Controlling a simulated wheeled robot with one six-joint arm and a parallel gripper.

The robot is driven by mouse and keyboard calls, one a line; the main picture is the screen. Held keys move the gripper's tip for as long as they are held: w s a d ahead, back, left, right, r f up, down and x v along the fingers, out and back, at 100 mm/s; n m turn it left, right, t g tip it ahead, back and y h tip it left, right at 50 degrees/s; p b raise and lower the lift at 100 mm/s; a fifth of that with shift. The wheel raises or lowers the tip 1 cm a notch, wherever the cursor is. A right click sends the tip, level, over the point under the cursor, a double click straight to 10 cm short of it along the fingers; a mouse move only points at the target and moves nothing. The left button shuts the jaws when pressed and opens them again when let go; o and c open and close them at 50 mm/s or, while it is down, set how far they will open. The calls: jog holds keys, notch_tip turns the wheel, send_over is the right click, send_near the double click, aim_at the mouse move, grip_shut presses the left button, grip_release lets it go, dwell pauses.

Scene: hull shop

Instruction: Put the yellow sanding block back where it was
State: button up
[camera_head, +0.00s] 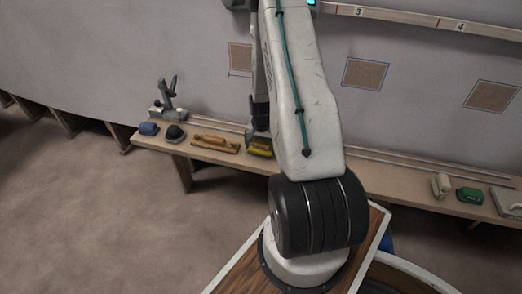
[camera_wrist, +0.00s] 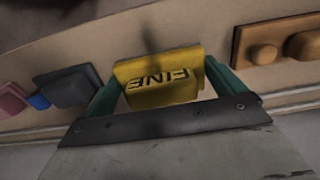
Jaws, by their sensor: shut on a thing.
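The yellow sanding block (camera_wrist: 160,82), marked FINE, is between the two green fingers of my gripper (camera_wrist: 163,84) in the wrist view. My gripper is shut on it. In the head view the yellow block (camera_head: 260,147) shows at the shelf (camera_head: 382,187), just right of a wooden tool. My gripper (camera_head: 260,138) comes down on it from above, partly hidden by my arm. I cannot tell whether the block touches the shelf or is slightly above it.
A wooden tool with knobs (camera_head: 216,143) lies close to the left of the block. Further left are a dark rounded tool (camera_head: 175,133) and a blue block (camera_head: 149,129). A dark block (camera_wrist: 70,86) is on the block's other side. A green item (camera_head: 470,195) is far right.

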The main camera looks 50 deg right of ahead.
jog(key=shift+f, duration=1.15)
jog(key=o, duration=0.6)
jog(key=shift+f, duration=0.1)
jog(key=shift+c, duration=0.2)
